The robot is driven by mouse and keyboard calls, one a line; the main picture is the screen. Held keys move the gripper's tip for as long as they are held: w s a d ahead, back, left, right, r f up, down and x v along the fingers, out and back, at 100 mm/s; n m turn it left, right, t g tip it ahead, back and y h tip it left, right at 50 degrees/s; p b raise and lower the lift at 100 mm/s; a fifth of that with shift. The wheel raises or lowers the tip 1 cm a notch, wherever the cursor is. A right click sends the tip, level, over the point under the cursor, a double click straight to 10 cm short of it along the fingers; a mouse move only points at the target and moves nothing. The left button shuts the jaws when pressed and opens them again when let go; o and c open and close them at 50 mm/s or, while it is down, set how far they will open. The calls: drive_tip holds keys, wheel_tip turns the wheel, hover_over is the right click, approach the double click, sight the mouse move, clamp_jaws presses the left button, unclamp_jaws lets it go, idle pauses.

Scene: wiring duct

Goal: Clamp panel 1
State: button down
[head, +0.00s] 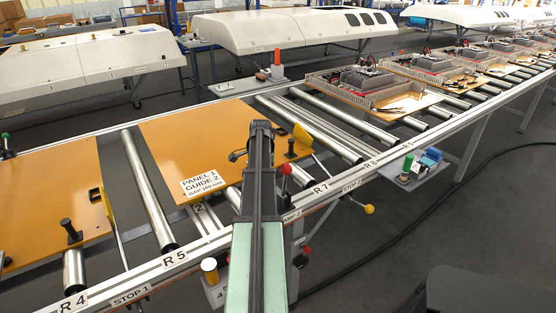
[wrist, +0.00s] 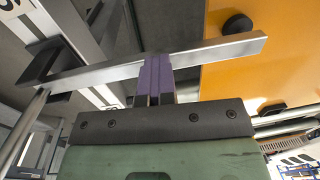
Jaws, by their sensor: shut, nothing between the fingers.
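Panel 1 (head: 205,125) is an orange board lying flat on the rollers, labelled "PANEL 1 GUIDE 2" with a gap figure. Its edge also shows at the right of the wrist view (wrist: 250,75), with a dark round knob (wrist: 238,24) on it. My gripper (wrist: 158,62) has purple fingers closed together. They overlap a long flat metal bar (wrist: 215,53) that crosses the wrist view; I cannot tell if they touch it. The bar's left end meets a dark bracket (wrist: 50,65). In the head view my arm hides the gripper. A red knob (head: 285,169) stands just right of the arm, near the partly hidden clamp label.
Another orange panel (head: 45,190) lies at the left. Steel rollers (head: 150,190) and a labelled front rail (head: 215,243) run along the conveyor. A yellow knob (head: 369,209) and a lower red knob (head: 306,251) stick out in front. Loaded boards (head: 375,90) stand at the right.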

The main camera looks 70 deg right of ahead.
drive_tip(key=shift+w+a+f, duration=0.1)
drive_tip(key=shift+a, duration=0.1)
wheel_tip(320, 180, up, 14)
drive_tip(key=p, duration=1.4)
drive_tip(key=shift+d+p, duration=0.2)
drive_tip(key=shift+p, duration=0.1)
drive_tip(key=w+a+n, duration=0.4)
drive_tip(key=a+n, duration=0.1)
drive_tip(key=a, duration=0.6)
drive_tip(key=w+a+n, duration=0.3)
drive_tip(key=a+n, duration=0.3)
drive_tip(key=a, duration=0.4)
drive_tip(key=w+a+n, duration=0.4)
drive_tip(key=a+n, duration=0.1)
drive_tip(key=a, duration=0.6)
drive_tip(key=w+a+n, duration=0.1)
drive_tip(key=a+n, duration=0.8)
drive_tip(key=a, duration=2.2)
drive_tip(key=shift+w+g+y, duration=0.2)
drive_tip(key=shift+g+y, duration=0.1)
drive_tip(key=shift+g, duration=0.1)
